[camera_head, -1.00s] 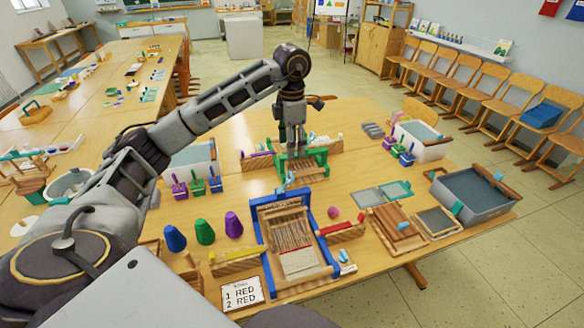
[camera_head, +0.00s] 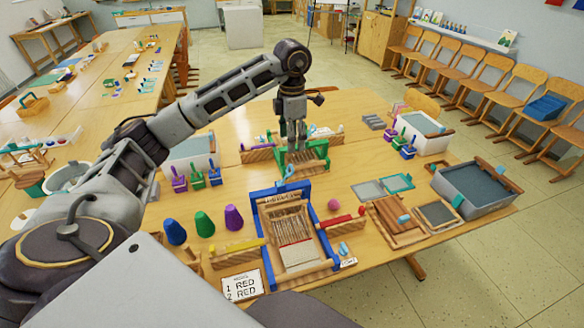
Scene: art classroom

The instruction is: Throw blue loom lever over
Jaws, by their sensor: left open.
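The blue loom (camera_head: 259,222) stands at the front middle of the table, with pale warp threads and a light woven piece. A light-blue lever-like part (camera_head: 287,172) stands up at its back beam; its exact tilt is too small to tell. A smaller light-blue piece (camera_head: 343,248) is at its front right corner. My left gripper (camera_head: 295,144) is open and points down behind the blue loom, over the green loom (camera_head: 314,156). It appears apart from the light-blue part. My right gripper is not in view.
Blue, green and purple cones (camera_head: 204,223) stand left of the blue loom. A card (camera_head: 243,285) reading "RED" lies in front. A grey basin (camera_head: 475,188), frames and trays fill the right side.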

